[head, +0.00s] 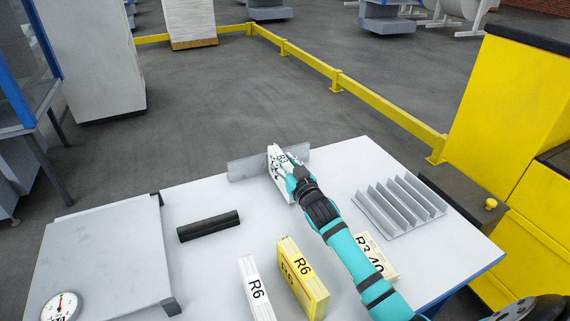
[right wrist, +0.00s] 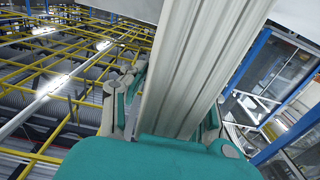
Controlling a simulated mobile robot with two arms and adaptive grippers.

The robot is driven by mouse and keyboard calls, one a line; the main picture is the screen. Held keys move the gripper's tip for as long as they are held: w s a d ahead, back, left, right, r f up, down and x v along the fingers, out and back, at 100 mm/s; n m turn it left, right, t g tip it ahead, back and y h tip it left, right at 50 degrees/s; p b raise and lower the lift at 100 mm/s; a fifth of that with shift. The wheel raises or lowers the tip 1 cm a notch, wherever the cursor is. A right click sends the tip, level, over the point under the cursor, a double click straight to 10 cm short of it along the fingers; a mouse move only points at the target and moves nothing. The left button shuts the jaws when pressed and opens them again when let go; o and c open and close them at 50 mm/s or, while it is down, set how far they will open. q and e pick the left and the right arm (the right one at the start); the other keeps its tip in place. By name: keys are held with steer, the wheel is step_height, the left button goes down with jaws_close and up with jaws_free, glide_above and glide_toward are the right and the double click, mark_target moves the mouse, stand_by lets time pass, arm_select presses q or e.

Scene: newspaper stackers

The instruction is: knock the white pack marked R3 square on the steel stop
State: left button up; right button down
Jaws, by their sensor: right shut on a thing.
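The white pack marked R3 (head: 273,157) stands on edge at the steel stop (head: 243,170), a low grey upright plate at the table's far edge. The pack overlaps the stop in the head view, and I cannot tell whether its end touches or is square to it. My right gripper (head: 291,177) is shut on the pack from the near side and hides part of it. In the right wrist view, the pack's layered pale edge (right wrist: 190,70) runs between the fingers. My left gripper is not in view.
The white table (head: 215,265) also bears a black bar (head: 208,226), a white R6 pack (head: 255,288), a yellow R6 pack (head: 302,277), a cream pack marked R3 40 (head: 384,262) beside my arm, and a finned grey rack (head: 400,206). A grey platform (head: 105,255) with a dial (head: 62,307) is left.

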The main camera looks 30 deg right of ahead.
steer(key=shift+w+r+b, duration=0.1)
steer(key=shift+w+b, duration=0.2)
steer(key=shift+w, duration=0.6)
steer(key=shift+r, duration=0.1)
stand_by(0.9)
steer(key=shift+s+p, duration=0.35)
steer(key=shift+p, duration=0.3)
steer(key=shift+s+p, duration=0.7)
steer(key=shift+s, duration=0.65)
